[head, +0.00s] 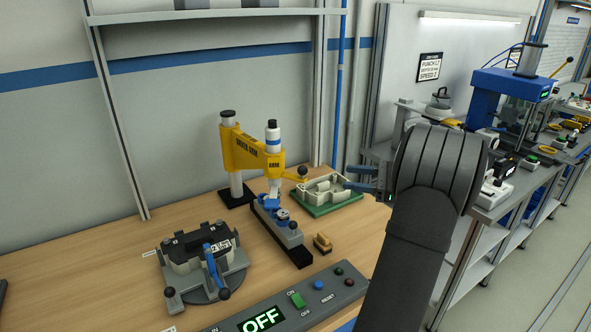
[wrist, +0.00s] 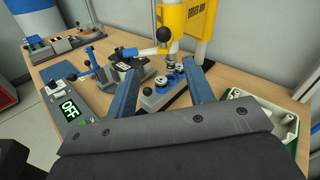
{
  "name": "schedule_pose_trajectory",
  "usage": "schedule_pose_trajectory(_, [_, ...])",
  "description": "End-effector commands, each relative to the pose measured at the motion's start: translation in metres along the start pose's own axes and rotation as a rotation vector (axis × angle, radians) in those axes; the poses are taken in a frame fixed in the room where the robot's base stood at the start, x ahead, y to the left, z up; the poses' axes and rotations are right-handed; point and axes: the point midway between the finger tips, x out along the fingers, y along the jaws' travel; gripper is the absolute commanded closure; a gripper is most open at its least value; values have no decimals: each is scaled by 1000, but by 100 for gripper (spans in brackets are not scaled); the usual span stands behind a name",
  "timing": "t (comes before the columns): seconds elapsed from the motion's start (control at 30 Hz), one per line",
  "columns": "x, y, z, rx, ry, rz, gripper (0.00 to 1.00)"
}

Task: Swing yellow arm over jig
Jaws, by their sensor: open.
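The yellow arm (head: 250,153) stands on a post at the back of the bench, with a driver (head: 272,143) at its end and a black ball knob (head: 302,171) on a short yellow handle. The driver hangs over a grey block with round parts (head: 283,222). The arm also shows in the wrist view (wrist: 184,16), with its knob (wrist: 163,34). The jig (head: 236,265), a grey fixture holding a dark housing, sits at the left front, apart from the arm. My gripper (head: 358,178) is open and empty, right of the knob. Its blue fingers straddle empty space in the wrist view.
A green tray (head: 318,209) with a pale housing lies between my gripper and the arm. A control box (head: 262,312) showing OFF is at the front. A small brown piece (head: 322,243) lies mid-bench. A blue-handled clamp (head: 212,262) stands up at the jig.

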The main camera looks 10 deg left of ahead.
Motion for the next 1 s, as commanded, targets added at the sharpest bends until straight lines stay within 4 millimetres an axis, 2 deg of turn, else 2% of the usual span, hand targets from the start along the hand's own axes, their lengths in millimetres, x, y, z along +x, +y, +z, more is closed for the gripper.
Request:
schedule_pose_trajectory(0.1, [-7, -2, -3, 28, -32, -31, 52])
schedule_pose_trajectory(0.27, [11, -3, -2, 28, -34, -30, 52])
schedule_pose_trajectory(0.8, [126, -6, 2, 25, -31, -27, 52])
schedule_pose_trajectory(1.0, [155, -7, 2, 25, -31, -28, 52])
